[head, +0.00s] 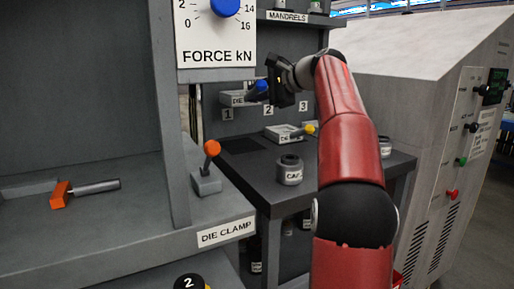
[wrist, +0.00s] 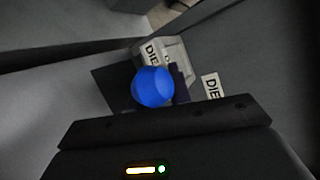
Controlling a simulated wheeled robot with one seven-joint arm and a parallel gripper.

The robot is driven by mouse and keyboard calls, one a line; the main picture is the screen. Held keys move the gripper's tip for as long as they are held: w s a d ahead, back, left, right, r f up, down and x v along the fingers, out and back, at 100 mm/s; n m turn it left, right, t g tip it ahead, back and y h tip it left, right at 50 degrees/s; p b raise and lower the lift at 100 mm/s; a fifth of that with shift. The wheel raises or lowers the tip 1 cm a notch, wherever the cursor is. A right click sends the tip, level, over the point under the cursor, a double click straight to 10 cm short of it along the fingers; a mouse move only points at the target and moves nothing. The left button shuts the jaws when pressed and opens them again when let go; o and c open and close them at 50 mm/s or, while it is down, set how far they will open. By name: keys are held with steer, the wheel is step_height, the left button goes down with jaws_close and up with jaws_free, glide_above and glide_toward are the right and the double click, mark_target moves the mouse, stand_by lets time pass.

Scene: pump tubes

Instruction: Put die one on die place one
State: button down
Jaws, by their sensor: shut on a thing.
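A pale grey die (head: 234,99) with a blue knob (head: 262,85) and a partly readable "DIE" label is in front of the back panel, above the number 1. I take it to be die one; its number is not readable. My gripper (head: 270,88) is shut on its handle by the knob, and the die appears raised above the table. In the wrist view the blue knob (wrist: 153,87) covers part of the die (wrist: 177,50). A dark square patch (head: 242,145) lies on the table below; I cannot tell whether it is die place one.
A second die with a yellow knob (head: 310,129) sits on the dark table (head: 256,172), right of the patch. A dark grey cup (head: 289,172) stands nearer. An orange-knobbed lever (head: 211,148) stands on the die clamp ledge. An orange-headed hammer (head: 60,195) lies at left.

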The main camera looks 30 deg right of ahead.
step_height(320, 180, down, 13)
steer(key=b, duration=0.4)
steer(key=shift+r, duration=0.1)
steer(key=shift+b, duration=0.35)
steer(key=c, duration=1.3)
jaws_free()
steer(key=shift+f, duration=0.25)
steer(key=shift+s+r, duration=0.15)
steer(key=shift+r, duration=0.05)
steer(key=v, duration=1.1)
steer(key=shift+s+d+r, duration=0.1)
steer(key=shift+s+d, duration=0.1)
steer(key=shift+s, duration=0.15)
